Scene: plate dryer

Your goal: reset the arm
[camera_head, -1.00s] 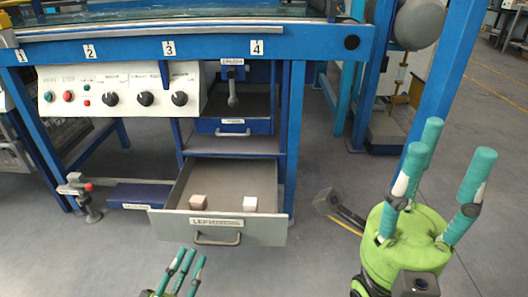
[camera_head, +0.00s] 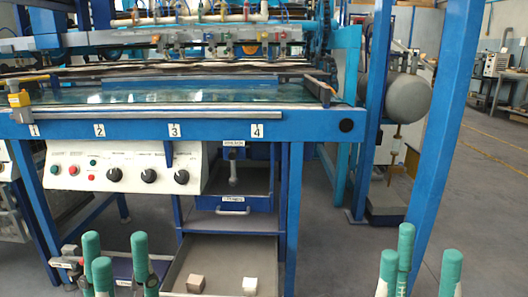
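My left gripper (camera_head: 118,262) stands at the bottom left of the head view, its teal fingertips pointing up and spread apart. It is open, with nothing seen between the fingers. My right gripper (camera_head: 422,258) is at the bottom right, its teal fingertips also upright and apart. It is open and looks empty. Both palms and most of both arms are below the picture edge.
A drawer (camera_head: 214,259) stands pulled out below the machine, holding a brown cube (camera_head: 195,284) and a white cube (camera_head: 250,285). A control panel (camera_head: 126,167) is at left, under a blue bench (camera_head: 205,131). Grey floor (camera_head: 480,190) is open at right.

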